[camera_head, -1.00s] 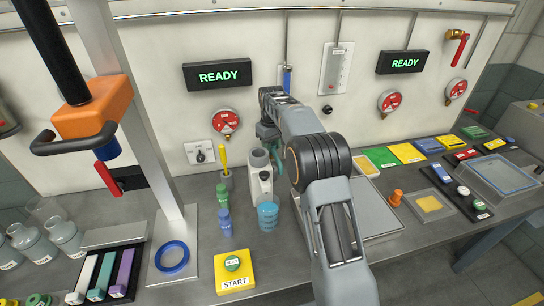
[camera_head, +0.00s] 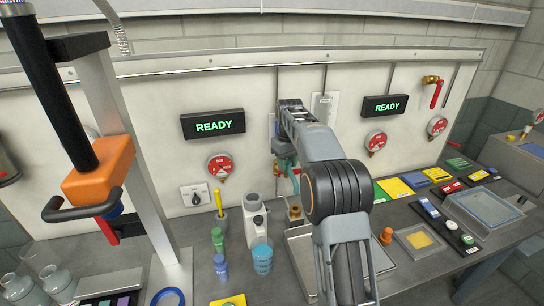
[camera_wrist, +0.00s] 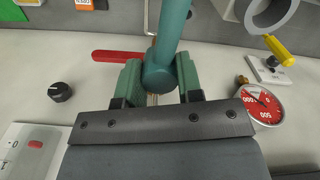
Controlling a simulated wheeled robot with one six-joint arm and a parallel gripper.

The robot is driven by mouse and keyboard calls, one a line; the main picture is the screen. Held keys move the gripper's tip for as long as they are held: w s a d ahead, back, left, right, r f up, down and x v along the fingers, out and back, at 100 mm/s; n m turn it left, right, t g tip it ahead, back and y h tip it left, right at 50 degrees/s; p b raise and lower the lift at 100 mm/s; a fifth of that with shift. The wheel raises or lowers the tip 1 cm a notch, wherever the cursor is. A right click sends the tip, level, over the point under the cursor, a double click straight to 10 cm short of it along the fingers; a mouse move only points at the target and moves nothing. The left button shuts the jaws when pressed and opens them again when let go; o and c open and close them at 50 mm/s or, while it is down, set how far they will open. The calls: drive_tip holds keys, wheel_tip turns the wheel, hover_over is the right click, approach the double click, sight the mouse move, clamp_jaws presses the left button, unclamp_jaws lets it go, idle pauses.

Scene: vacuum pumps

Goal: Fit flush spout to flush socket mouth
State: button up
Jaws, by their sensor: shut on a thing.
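A teal tube, which I take for the flush spout (camera_wrist: 170,42), is held between the teal fingers of my gripper (camera_wrist: 158,85) in the wrist view. The fingers are shut on its rounded end, and the tube runs out past the top edge. In the head view my gripper (camera_head: 284,155) is near the wall panel, and the spout (camera_head: 294,184) hangs steeply down from it. A brass fitting with an open top, apparently the flush socket mouth (camera_head: 295,212), stands just below the spout's lower end. Whether they touch cannot be told. My arm hides part of the area.
A white device (camera_head: 255,220), a blue ribbed cup (camera_head: 262,260) and small bottles (camera_head: 219,240) stand left of the socket. A grey tray (camera_head: 300,245) lies in front, partly behind my arm. Gauges (camera_head: 220,167) and a red-handled valve (camera_head: 436,92) are on the wall.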

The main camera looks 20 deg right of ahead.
drive_tip(key=s+d+f+p, duration=0.1)
drive_tip(key=s+d+f, duration=0.1)
drive_tip(key=f, duration=0.4)
drive_tip(key=shift+s+d+f+n, duration=0.3)
drive_tip(key=shift+s+d, duration=0.1)
drive_tip(key=shift+s, duration=0.3)
wheel_tip(320, 180, down, 4)
drive_tip(key=b, duration=0.2)
drive_tip(key=shift+f+b, duration=0.25)
drive_tip(key=shift+b, duration=0.05)
drive_tip(key=shift+s+d, duration=0.1)
